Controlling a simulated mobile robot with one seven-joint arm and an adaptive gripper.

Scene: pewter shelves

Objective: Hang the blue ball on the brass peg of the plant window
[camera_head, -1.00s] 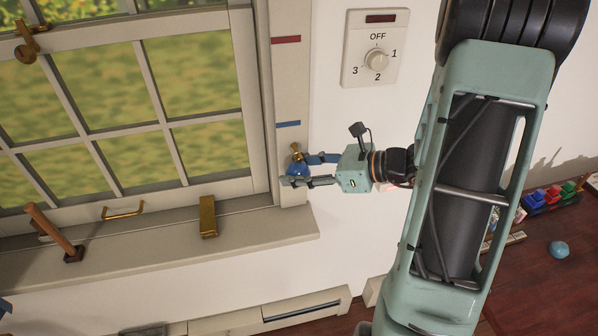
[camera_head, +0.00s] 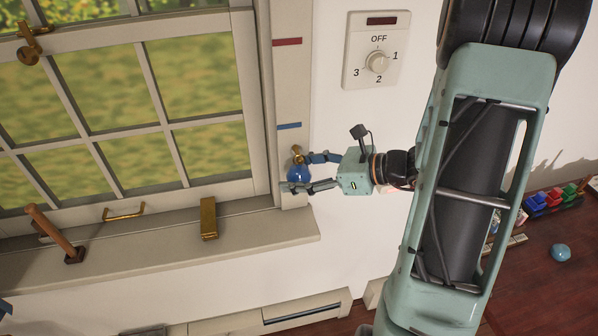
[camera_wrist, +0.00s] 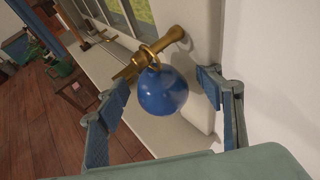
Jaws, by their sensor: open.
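The blue ball (camera_head: 299,174) is at the window frame's right post, just below the brass peg (camera_head: 297,153). In the wrist view the ball (camera_wrist: 162,93) hangs under the brass peg (camera_wrist: 172,38), and its brass ring (camera_wrist: 141,57) looks to be around the peg's shaft. In the wrist view both fingers stand apart from the ball.
The plant window (camera_head: 200,95) fills the left. Its sill (camera_head: 265,228) bears a brass block (camera_head: 208,218) and a wooden-handled lever (camera_head: 52,233). A dial plate (camera_head: 375,50) is on the wall above my gripper. A light blue ball (camera_head: 560,252) lies at the right.

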